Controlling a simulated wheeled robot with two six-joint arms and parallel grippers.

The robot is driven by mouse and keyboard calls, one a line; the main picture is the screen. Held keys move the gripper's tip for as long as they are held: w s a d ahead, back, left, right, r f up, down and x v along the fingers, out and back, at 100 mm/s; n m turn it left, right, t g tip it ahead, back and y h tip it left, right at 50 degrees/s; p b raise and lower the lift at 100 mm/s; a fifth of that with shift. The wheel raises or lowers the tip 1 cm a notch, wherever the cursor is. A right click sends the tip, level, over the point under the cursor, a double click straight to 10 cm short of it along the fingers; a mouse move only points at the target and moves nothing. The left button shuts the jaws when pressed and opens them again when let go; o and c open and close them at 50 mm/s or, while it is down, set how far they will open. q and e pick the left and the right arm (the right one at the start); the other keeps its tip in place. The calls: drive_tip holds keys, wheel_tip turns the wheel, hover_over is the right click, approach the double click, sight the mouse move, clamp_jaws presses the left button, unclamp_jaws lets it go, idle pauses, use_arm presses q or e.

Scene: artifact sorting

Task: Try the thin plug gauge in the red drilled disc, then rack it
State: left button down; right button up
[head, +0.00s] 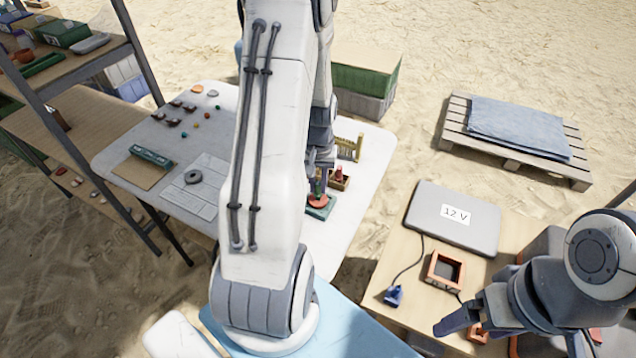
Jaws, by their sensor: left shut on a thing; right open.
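The red drilled disc (320,200) lies on a small green base (318,212) towards the right side of the white table. My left gripper (319,180) is directly above the disc, shut on a small thin item, apparently the plug gauge. The item is mostly hidden by the fingers, and I cannot tell whether its tip is in the hole. A yellowish slotted rack (350,147) stands just behind, beside a small wooden box (341,184) with red-topped pieces. My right gripper (462,328) is open at the lower right, above the wooden bench.
The white table (225,95) also bears a grey ring (193,177), a teal case (151,156) and several small pieces. The bench holds a grey "12 V" case (455,215), a square frame (445,270) and a blue plug (394,296). A shelf stands at left.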

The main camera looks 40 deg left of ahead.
sight(318, 183)
use_arm(q)
drive_tip(key=shift+f+b, duration=0.35)
drive_tip(key=shift+f, duration=0.25)
idle(0.9)
idle(1.1)
drive_tip(key=shift+r+p, duration=2.4)
drive_tip(key=shift+r, duration=0.15)
